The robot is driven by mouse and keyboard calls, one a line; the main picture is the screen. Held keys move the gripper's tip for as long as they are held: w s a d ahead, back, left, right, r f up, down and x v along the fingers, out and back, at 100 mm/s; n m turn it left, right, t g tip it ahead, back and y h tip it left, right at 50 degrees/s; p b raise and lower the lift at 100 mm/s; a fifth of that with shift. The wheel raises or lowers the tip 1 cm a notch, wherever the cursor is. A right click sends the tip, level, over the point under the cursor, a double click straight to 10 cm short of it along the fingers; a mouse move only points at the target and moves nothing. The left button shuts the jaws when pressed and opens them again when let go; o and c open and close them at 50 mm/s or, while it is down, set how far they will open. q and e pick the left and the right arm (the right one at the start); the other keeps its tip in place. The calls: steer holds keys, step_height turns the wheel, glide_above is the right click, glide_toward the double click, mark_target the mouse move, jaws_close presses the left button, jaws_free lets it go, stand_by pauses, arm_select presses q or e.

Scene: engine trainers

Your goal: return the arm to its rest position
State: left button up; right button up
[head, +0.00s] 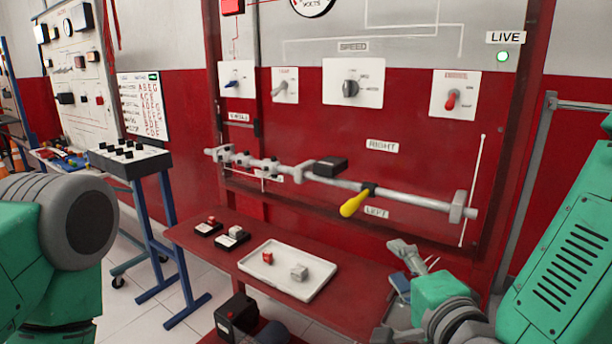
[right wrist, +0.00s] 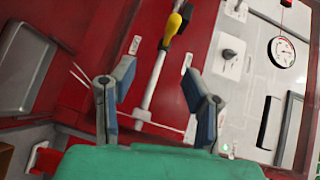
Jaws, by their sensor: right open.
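My right gripper (head: 412,268) is in the lower right of the head view, in front of the red panel and beside the right end of the red table. It also shows in the right wrist view (right wrist: 158,95), its two fingers spread wide with nothing between them. My right arm (head: 570,250) comes in from the right edge. My left arm (head: 60,240) shows at the left edge of the head view; its gripper is out of the picture.
A horizontal bar (head: 420,200) with a yellow handle (head: 356,202) crosses the red panel (head: 400,130). A white tray (head: 262,284) with two small blocks lies on the table (head: 350,310). A grey upright frame (head: 525,180) stands at right.

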steer(key=s+d+f+n+g, duration=0.2)
steer(key=s+f+n+g, duration=0.1)
steer(key=f, duration=0.5)
steer(key=s+d+f+n+g+h, duration=0.15)
steer(key=s+f, duration=0.25)
steer(key=f, duration=0.4)
steer(key=s+d+f+n+g+y, duration=0.1)
steer(key=s+d+f+n+g, duration=0.2)
steer(key=f, duration=0.5)
steer(key=s+d+f+n+g+h, duration=0.1)
steer(key=s+d+f+n+g, duration=0.2)
steer(key=s, duration=0.5)
steer(key=s+d+f+n+g+h, duration=0.1)
steer(key=s+d+f+n+g, duration=0.2)
steer(key=s+f, duration=0.5)
steer(key=shift+s+d+n+g+h, duration=0.4)
steer(key=shift+s+n+g, duration=0.45)
steer(key=shift+g, duration=0.2)
steer(key=shift+w+a, duration=0.15)
steer(key=shift+w, duration=0.05)
steer(key=shift+f, duration=0.1)
